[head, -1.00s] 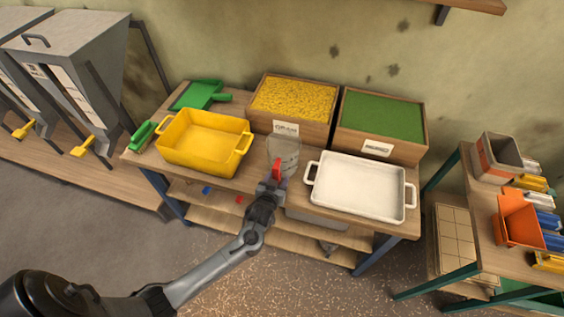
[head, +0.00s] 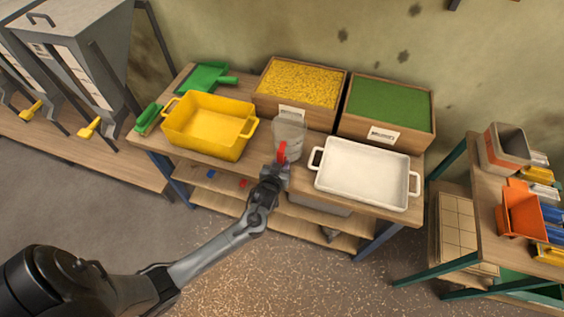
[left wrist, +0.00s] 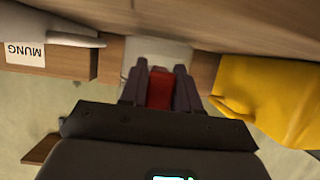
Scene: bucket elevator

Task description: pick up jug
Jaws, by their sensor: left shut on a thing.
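The jug (head: 289,134) is clear, with a red handle (head: 282,152) on its near side. In the head view it is upright at the table's front, between the yellow tub (head: 209,130) and the white tray (head: 362,172). My left gripper (head: 279,168) is shut on the red handle. The left wrist view shows the handle (left wrist: 160,88) between the fingers and part of the jug (left wrist: 160,52) beyond. I cannot tell whether the jug's base touches the table. My right gripper is not in view.
A box of yellow grain (head: 299,86) and a box of green grain (head: 389,110) stand close behind the jug. A green scoop (head: 205,77) lies at the back left. A side table (head: 490,210) with an orange bin (head: 523,213) is at the right.

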